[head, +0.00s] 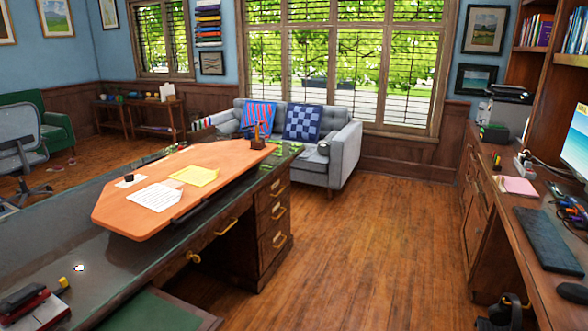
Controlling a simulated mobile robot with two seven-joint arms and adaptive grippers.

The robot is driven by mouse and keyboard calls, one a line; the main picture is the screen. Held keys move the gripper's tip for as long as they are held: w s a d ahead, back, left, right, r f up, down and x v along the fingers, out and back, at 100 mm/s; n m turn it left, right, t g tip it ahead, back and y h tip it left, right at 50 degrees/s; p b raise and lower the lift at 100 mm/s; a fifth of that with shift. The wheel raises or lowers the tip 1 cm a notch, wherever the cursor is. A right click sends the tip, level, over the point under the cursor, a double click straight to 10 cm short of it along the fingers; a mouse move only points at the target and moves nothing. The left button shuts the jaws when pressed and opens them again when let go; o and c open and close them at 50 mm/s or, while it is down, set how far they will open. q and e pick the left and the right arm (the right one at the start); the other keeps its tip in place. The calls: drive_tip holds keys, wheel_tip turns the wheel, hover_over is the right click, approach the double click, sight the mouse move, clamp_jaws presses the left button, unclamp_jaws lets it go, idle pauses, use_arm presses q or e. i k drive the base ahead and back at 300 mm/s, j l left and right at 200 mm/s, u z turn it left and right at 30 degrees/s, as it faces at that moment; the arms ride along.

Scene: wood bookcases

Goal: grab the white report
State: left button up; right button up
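A white sheet with lines of print (155,197), which may be the white report, lies flat on the orange-brown desk board (225,160). A yellow sheet (195,175) lies just behind and to the right of it. A small dark item on a white patch (129,181) sits to its left. Another upright white item (167,92) stands on a low table by the far wall, too small to identify. Neither of my grippers is in view.
The dark-topped desk (60,250) fills the left. A grey sofa (343,155) stands by the window. A wooden counter (535,215) with a keyboard (548,240) and pink-topped papers (517,186) runs along the right. The wood floor (370,250) between is mostly clear.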

sight(157, 197)
drive_tip(key=u, duration=1)
